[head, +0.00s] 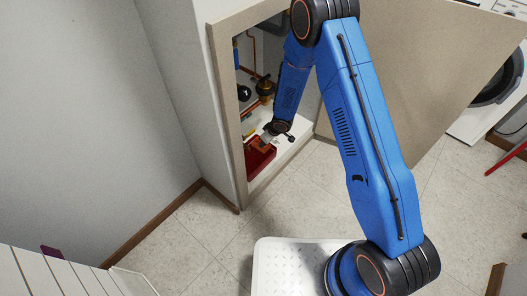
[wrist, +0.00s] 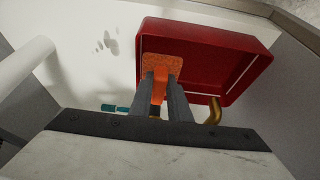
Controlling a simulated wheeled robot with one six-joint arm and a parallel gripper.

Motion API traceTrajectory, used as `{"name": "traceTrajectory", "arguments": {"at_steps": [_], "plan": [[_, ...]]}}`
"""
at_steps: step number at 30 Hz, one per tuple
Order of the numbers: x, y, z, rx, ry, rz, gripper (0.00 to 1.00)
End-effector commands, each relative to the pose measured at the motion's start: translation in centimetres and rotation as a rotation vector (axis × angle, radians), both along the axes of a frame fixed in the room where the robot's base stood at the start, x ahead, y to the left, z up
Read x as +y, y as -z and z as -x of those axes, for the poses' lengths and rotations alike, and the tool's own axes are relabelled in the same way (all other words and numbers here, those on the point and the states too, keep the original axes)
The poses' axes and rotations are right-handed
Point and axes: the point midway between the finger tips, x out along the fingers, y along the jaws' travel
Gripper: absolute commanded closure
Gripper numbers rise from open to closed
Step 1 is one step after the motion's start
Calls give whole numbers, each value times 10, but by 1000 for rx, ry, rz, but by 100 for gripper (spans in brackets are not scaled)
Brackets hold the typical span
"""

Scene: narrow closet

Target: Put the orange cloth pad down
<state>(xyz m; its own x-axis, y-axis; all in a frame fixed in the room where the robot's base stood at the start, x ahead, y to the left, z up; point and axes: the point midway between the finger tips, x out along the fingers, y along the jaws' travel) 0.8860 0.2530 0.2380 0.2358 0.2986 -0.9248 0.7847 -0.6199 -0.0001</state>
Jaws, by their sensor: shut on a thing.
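The orange cloth pad (wrist: 161,64) is in the wrist view, pinched between the two dark fingers of my gripper (wrist: 168,82). The lower part of the pad sits between the fingers, and its wide end sticks out beyond them. In that view it overlaps the left part of a red tray (wrist: 222,38); I cannot tell whether it touches the tray. In the head view my gripper (head: 268,133) reaches into the open closet, just above the red tray (head: 262,160). The pad is too small there to make out surely.
The closet's white floor (wrist: 72,72) has dark smudges and bare room left of the tray. A white pipe (wrist: 25,60) runs at the left. A teal-ended item (wrist: 115,108) and a brass hooked piece (wrist: 214,112) lie near the fingers. The open door (head: 410,65) stands right of my arm.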

Motion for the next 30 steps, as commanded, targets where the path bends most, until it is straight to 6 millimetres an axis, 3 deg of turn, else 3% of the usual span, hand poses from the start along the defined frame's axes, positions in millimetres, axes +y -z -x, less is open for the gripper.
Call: {"name": "traceTrajectory", "arguments": {"at_steps": [16,30], "plan": [[0,55,0,1,1,1,100],[0,62,0,0,0,1,100]]}}
